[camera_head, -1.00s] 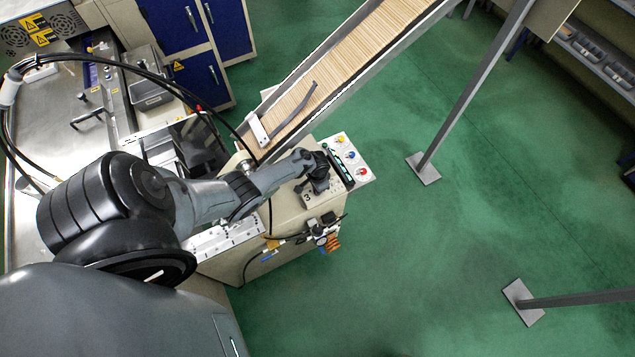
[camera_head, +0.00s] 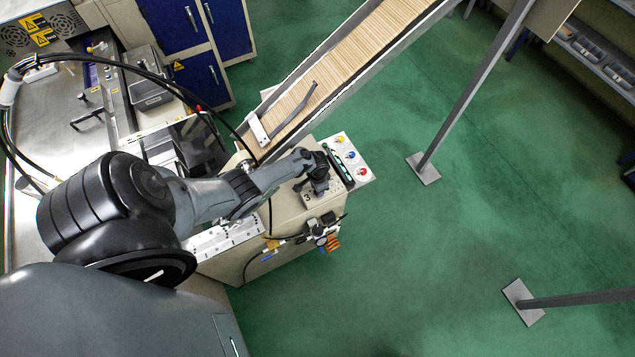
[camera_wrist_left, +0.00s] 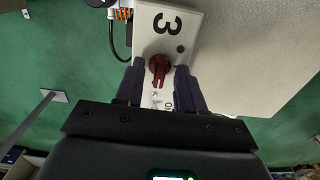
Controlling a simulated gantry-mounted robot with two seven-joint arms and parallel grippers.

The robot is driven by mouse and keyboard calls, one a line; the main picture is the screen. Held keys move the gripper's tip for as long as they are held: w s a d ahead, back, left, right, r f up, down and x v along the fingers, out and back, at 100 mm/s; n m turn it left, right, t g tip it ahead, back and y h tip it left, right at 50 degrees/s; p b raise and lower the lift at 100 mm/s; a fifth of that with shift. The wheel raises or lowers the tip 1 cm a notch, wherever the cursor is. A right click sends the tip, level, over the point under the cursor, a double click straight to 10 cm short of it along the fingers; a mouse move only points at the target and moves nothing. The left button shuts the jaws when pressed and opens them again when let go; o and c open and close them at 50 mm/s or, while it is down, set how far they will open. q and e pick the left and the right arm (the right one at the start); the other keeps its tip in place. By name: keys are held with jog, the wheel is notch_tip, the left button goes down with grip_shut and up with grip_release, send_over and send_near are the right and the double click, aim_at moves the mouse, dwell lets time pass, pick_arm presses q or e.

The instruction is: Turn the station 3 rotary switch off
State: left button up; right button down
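The station 3 rotary switch is a red knob (camera_wrist_left: 159,66) on a pale box face (camera_wrist_left: 187,20) marked with a black 3, which looks upside down in the left wrist view. My left gripper (camera_wrist_left: 160,68) is open, with one dark finger on each side of the knob. A gap shows between each fingertip and the knob. In the head view, my left gripper (camera_head: 319,178) is over the switch box (camera_head: 311,203), and it hides the knob there. My right gripper is not in view.
A white panel (camera_head: 363,174) with yellow, blue and red buttons is beside the gripper. A conveyor of wooden sticks (camera_head: 345,65) slopes up behind. Cables and orange fittings (camera_head: 333,243) stick out below the switch box.

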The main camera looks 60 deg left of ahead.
pick_arm(q)
jog(key=shift+r+p, duration=0.5)
notch_tip(320, 180, up, 3)
jog(key=p, duration=0.3)
jog(key=shift+r, duration=0.15)
jog(key=w+d+r, duration=0.1)
jog(key=d+r, duration=0.2)
jog(key=d, duration=0.2)
jog(key=w+d+r+p, duration=0.1)
jog(key=w+d+r, duration=0.1)
jog(key=d, duration=0.4)
jog(key=shift+w+r, duration=0.3)
jog(key=shift+r, duration=0.55)
jog(key=shift+s, duration=0.1)
